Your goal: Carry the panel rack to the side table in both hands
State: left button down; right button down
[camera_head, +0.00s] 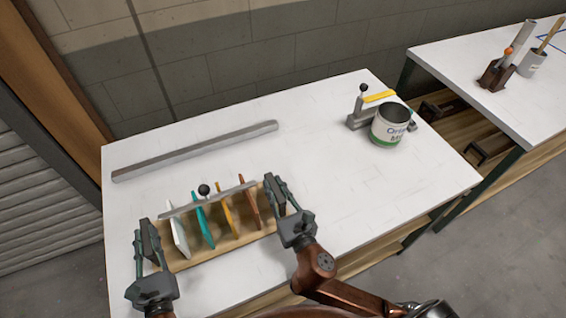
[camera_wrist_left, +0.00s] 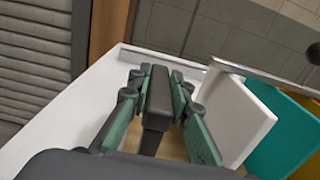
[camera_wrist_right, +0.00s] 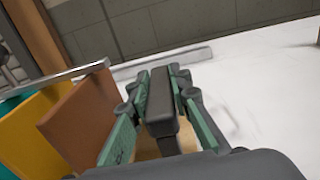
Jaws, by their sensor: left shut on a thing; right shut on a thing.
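The panel rack (camera_head: 190,261) is a wooden tray on the near left part of the white table. White, teal, yellow and brown panels stand in it under a grey bar (camera_head: 178,210) with a black knob. My left gripper (camera_head: 148,243) is shut on the dark handle at the rack's left end, and this handle (camera_wrist_left: 157,112) shows between the fingers in the left wrist view. My right gripper (camera_head: 277,196) is shut on the right-end handle (camera_wrist_right: 161,103). I cannot tell whether the rack's underside touches the table. A side table (camera_head: 465,75) stands at the right.
A long grey bar (camera_head: 200,151) lies on the table behind the rack. A labelled can (camera_head: 390,127) and a grey clamp-like tool with a yellow handle (camera_head: 378,97) stand at the far right. The side table holds a brown holder (camera_head: 495,75) and a small pot (camera_head: 533,63). A gap separates the tables.

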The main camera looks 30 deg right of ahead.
pick_arm(q)
jog(key=c, duration=2.2)
grip_release()
jog(key=shift+f, duration=0.25)
pick_arm(e)
jog(key=c, duration=2.2)
grip_release()
jog(key=shift+f, duration=0.25)
pick_arm(q)
jog(key=o, duration=0.4)
jog(key=shift+r, duration=0.1)
pick_arm(e)
jog(key=o, duration=0.4)
jog(key=shift+r, duration=0.1)
pick_arm(q)
jog(key=shift+o, duration=0.2)
pick_arm(e)
jog(key=shift+o, duration=0.2)
